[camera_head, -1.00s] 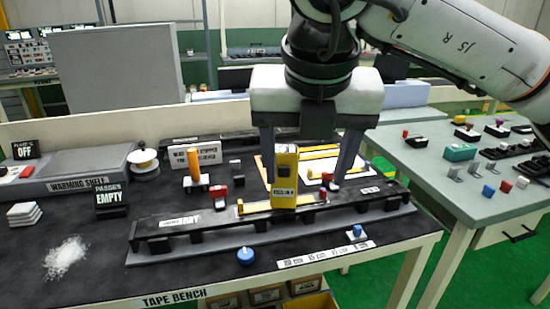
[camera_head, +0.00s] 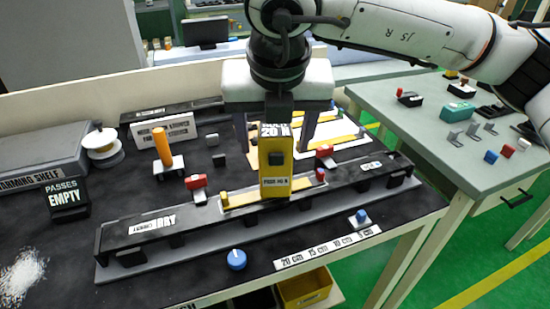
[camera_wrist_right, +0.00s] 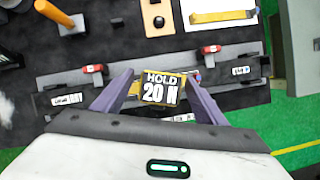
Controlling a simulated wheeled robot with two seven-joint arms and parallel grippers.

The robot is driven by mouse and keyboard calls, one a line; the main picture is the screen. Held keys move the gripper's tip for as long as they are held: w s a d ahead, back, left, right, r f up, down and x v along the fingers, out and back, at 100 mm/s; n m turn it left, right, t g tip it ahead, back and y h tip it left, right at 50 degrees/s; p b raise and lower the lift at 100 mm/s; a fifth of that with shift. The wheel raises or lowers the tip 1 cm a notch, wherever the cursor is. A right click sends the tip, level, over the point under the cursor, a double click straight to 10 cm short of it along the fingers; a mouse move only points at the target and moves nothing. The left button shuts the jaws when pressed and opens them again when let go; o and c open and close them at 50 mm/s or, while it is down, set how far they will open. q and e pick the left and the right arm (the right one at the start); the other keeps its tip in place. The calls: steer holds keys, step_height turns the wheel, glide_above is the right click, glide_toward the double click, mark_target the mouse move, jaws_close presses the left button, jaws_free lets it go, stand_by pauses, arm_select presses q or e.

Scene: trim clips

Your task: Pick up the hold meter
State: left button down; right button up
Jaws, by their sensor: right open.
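The hold meter (camera_head: 277,168) is a yellow upright block with a dark square and a "20 N" label on top. It stands at the black rail (camera_head: 190,226) on the bench. In the right wrist view its "HOLD 20 N" face (camera_wrist_right: 163,88) lies between the fingers. My right gripper (camera_head: 275,148) is open above and behind it, one purple-grey finger on each side. In the right wrist view the gripper (camera_wrist_right: 161,76) shows gaps beside the meter, so it is not gripped. My left gripper is not in view.
Red clips (camera_head: 196,182) sit on both sides of the meter along the rail. A blue knob (camera_head: 236,260) is in front. An orange post (camera_head: 162,146) and a white spool (camera_head: 101,143) stand behind left. A green-grey table (camera_head: 455,140) stands at right.

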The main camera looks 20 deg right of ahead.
steer(key=shift+x, duration=1.5)
steer(key=c, duration=1)
steer(key=shift+w+r, duration=0.1)
steer(key=shift+c, duration=0.5)
steer(key=shift+r, duration=0.1)
